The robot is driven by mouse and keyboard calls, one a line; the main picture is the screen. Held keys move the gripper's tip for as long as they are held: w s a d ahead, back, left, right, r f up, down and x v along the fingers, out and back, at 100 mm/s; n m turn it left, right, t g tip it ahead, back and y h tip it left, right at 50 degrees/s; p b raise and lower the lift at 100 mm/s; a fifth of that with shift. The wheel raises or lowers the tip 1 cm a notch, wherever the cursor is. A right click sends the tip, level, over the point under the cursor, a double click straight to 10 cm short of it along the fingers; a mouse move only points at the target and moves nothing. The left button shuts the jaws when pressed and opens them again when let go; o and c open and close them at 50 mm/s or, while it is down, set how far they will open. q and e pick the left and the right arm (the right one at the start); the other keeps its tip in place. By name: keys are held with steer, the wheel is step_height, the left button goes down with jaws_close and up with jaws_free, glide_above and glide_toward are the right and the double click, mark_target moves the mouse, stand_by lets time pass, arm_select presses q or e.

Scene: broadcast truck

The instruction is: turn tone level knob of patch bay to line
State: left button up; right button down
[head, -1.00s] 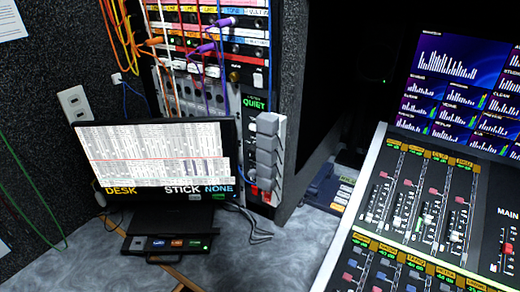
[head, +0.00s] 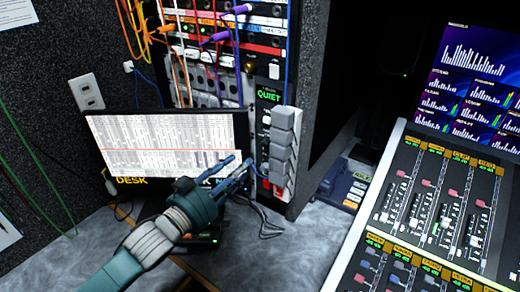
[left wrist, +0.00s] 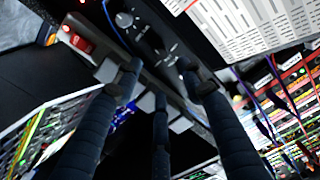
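The patch bay (head: 205,45) stands in the rack at the top of the head view, with orange, red, blue and purple cords plugged in. Below it is a narrow dark panel with a green "QUIET" sign (head: 269,96). In the left wrist view a round knob (left wrist: 124,19) with pale markings sits on a dark panel beyond the fingers; I cannot read whether it is the tone level knob or its setting. My left gripper (head: 241,168) is open and empty in front of the monitor's right edge, its fingers toward the panel. It also shows in the left wrist view (left wrist: 160,75).
A monitor (head: 165,145) stands on the grey desk, partly hidden by my left arm. Grey blocks (head: 284,140) and a red switch (left wrist: 78,41) are close to the fingers. Loose cables (head: 262,218) lie on the desk. A mixing console (head: 420,215) fills the right side.

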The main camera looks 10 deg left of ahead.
mark_target(263, 148)
arm_select(q)
steer(key=p+x, duration=0.1)
steer(key=x, duration=0.9)
jaws_close()
